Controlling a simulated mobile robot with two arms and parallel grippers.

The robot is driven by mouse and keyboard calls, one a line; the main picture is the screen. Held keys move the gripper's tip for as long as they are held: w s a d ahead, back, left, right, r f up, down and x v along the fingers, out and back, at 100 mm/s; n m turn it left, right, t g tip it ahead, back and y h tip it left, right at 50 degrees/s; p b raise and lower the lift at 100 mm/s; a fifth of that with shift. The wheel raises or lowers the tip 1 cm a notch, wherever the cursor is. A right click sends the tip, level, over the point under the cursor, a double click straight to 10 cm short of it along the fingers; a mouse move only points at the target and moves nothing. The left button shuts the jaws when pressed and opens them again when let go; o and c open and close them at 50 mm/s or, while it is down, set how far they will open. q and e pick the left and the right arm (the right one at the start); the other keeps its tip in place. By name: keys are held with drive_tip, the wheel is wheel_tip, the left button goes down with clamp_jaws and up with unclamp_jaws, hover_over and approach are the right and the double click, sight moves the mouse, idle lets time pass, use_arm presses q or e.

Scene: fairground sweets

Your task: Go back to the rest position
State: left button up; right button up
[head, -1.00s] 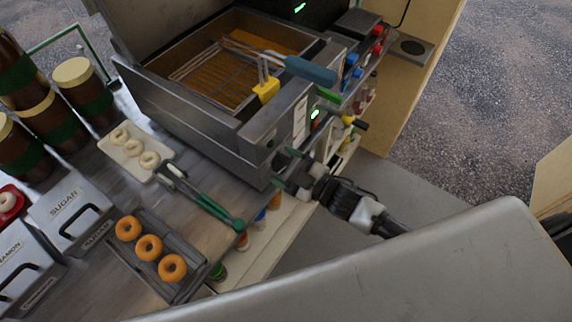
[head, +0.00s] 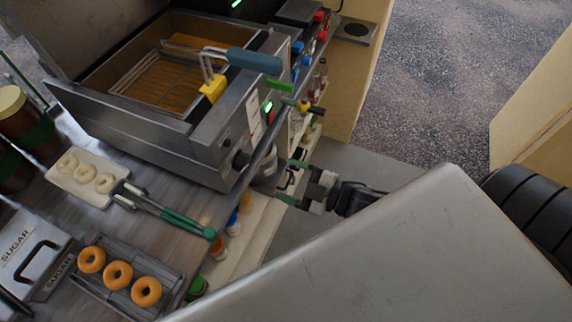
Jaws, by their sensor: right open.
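My right gripper (head: 294,178) is to the right of the fryer's front corner, beside the counter edge and above the lower shelf. Its fingers are apart and nothing is between them. Its arm reaches in from the lower right, partly behind a large grey surface. My left gripper is not in view. The fryer (head: 150,140) stands on the counter with a wire basket (head: 155,78) in its oil. The basket's blue handle (head: 254,61) rests across the fryer's front rim near a yellow clip (head: 213,90).
Green-handled tongs (head: 165,211) lie on the counter (head: 110,225). A white tray (head: 62,181) holds pale rings, and a dark rack (head: 165,303) holds fried doughnuts. Bottles (head: 245,202) line the lower shelf. Gravel ground (head: 440,90) is open at upper right.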

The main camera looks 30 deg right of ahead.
idle(0.3)
drive_tip(key=s+d+f+m+g+h, duration=0.1)
drive_tip(key=s+d+f+m+h, duration=0.15)
drive_tip(key=f, duration=0.65)
drive_tip(key=s+d+f+m+g+h, duration=0.1)
drive_tip(key=d+f+m+g+h, duration=0.2)
drive_tip(key=f, duration=0.7)
drive_tip(key=s+d+f+m+h, duration=0.2)
drive_tip(key=d+f+m+h, duration=0.15)
drive_tip(key=f, duration=0.55)
drive_tip(key=s+a+f+m+g, duration=0.1)
drive_tip(key=s+f+g, duration=0.2)
drive_tip(key=s+f, duration=0.2)
drive_tip(key=s+a+f+m+g+h, duration=0.1)
drive_tip(key=s+f, duration=0.4)
drive_tip(key=s, duration=0.6)
drive_tip(key=s+a+f+m+g+h, duration=0.1)
drive_tip(key=s+a+f+g, duration=0.2)
drive_tip(key=s+f+g, duration=0.2)
drive_tip(key=s, duration=0.3)
drive_tip(key=shift+s+f, duration=0.15)
drive_tip(key=shift+f, duration=0.1)
